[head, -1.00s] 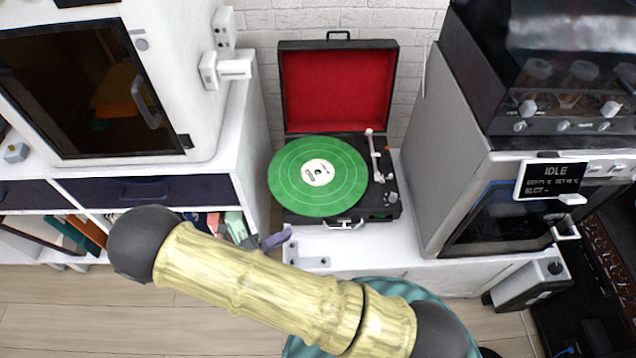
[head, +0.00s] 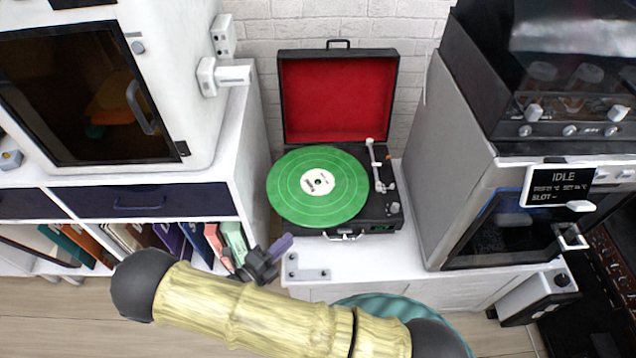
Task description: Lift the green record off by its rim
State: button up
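The green record (head: 336,200) lies flat on the turntable of an open black record player (head: 381,224), with a white label at its centre. Its left rim overhangs the player's left edge. The red-lined lid (head: 335,100) stands open behind it. The white tonearm (head: 376,165) is to the right of the record. My gripper (head: 284,245) shows as a small dark and purple end beyond my yellow arm, below and left of the record and apart from it. My arm hides part of it, and its finger opening cannot be made out.
A white cabinet with a dark door (head: 185,100) stands on the left, above a shelf of books (head: 170,240). A grey machine with an IDLE display (head: 557,185) stands close on the right. A grey bracket plate (head: 307,273) lies on the white top in front of the player.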

aim_at(313, 215)
jog(key=x, duration=0.6)
jog(key=shift+d, duration=0.1)
jog(key=shift+w+f, duration=0.1)
jog(key=b+x, duration=0.1)
jog(key=x, duration=0.4)
jog(key=shift+w+f, duration=0.1)
jog(key=shift+f, duration=0.05)
jog(key=shift+c, duration=0.5)
grip_shut()
